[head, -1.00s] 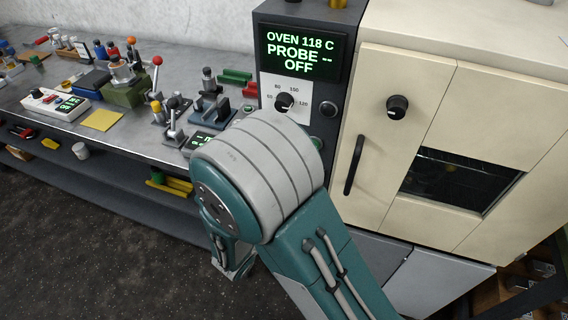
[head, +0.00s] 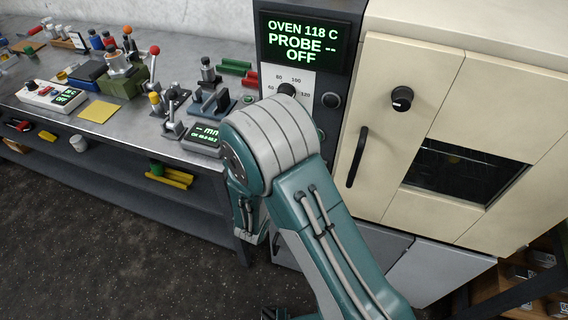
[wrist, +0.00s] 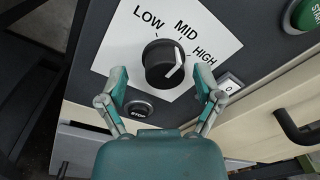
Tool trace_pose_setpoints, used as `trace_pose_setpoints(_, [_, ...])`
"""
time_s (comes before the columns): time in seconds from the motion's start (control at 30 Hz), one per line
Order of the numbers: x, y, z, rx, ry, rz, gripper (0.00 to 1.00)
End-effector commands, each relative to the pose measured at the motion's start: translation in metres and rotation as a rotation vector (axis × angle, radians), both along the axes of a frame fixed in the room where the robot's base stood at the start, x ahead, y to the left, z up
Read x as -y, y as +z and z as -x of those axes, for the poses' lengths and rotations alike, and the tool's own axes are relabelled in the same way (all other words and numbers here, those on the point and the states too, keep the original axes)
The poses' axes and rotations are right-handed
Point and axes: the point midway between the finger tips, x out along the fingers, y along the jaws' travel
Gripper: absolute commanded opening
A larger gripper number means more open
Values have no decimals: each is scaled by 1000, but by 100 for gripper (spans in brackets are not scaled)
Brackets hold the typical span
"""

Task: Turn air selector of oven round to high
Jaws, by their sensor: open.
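The air selector (wrist: 164,64) is a round black knob on a white plate marked LOW, MID and HIGH in the wrist view. Its white mark is on the right side of the knob; I cannot tell exactly which label it points at. My gripper (wrist: 162,84) is open, with one teal finger at each side of the knob's lower part. I cannot tell if the fingers touch it. The oven (head: 384,65) stands at right in the head view, its display reading OVEN 118 C, PROBE --, OFF. The selector and my gripper are hidden in that view.
A STOP button (wrist: 139,109) sits just below the knob, a green START button (wrist: 306,14) at upper right and a small switch (wrist: 230,86) right of the knob. The oven door handle (head: 357,157) sticks out. A cluttered bench (head: 150,143) stands at left.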

Motion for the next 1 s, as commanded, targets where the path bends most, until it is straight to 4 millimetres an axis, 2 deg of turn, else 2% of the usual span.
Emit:
trace_pose_setpoints(0.1, [4, 0, -6, 1, -1, -1, 84])
trace_pose_setpoints(0.37, [3, 0, -7, 0, 0, 0, 84])
trace_pose_setpoints(0.4, [3, 0, -7, 0, 0, 0, 66])
trace_pose_setpoints(0.47, [3, 0, -7, 0, 0, 0, 39])
trace_pose_setpoints(0.5, [3, 0, -7, 0, 0, 0, 22])
trace_pose_setpoints(0.53, [3, 0, -7, 0, 0, 0, 8])
trace_pose_setpoints(0.57, [3, 0, -7, 0, 0, 0, 2])
trace_pose_setpoints(1.0, [1, -1, -7, 14, 3, -48, 2])
